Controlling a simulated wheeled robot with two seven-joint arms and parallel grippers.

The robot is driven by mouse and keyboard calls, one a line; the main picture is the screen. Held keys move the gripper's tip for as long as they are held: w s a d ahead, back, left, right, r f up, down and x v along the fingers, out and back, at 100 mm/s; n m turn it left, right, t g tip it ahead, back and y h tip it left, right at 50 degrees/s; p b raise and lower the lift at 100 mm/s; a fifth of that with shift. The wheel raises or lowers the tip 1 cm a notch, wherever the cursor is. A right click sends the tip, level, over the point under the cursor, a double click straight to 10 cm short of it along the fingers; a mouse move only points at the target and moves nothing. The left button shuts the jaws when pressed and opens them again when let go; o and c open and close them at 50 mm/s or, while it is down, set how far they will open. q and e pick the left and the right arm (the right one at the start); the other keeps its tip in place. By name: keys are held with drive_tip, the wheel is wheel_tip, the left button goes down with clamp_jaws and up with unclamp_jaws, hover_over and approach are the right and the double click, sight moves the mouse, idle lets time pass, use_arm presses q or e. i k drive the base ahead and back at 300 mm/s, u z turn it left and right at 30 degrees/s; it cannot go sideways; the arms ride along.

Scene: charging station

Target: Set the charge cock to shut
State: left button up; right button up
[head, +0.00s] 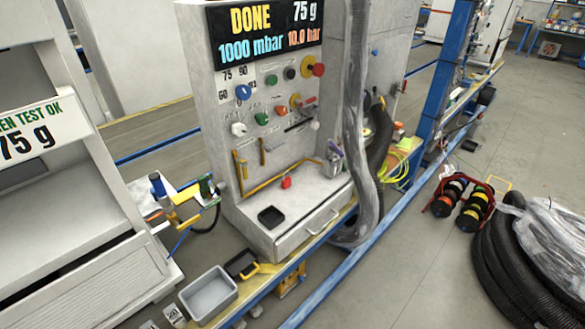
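The white charging station panel (222,160) stands in the middle of the head view and carries several knobs and handles. Among them are a blue knob (243,92), a green knob (262,118), a red knob (281,111), a white knob (238,129) and a large red knob (318,70) on a yellow plate. A dark lever (298,125) lies slanted at the panel's right side. A small red part (287,182) sits low by a yellow pipe (262,187). Labels are too small to tell which one is the charge cock. Neither gripper is in view.
The display (265,30) reads DONE, 75 g, 1000 mbar, 10.0 bar. A grey hose (358,130) hangs along the station's right side. A black tray (271,217) rests on the ledge above a drawer (308,233). A grey bin (208,293) stands in front. Coiled hoses (515,265) lie at right.

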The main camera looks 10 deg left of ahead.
sight(244, 163)
drive_tip(key=z, duration=1.25)
drive_tip(key=i, duration=3.35)
drive_tip(key=u, duration=4)
drive_tip(key=i, duration=0.5)
drive_tip(key=u, duration=0.15)
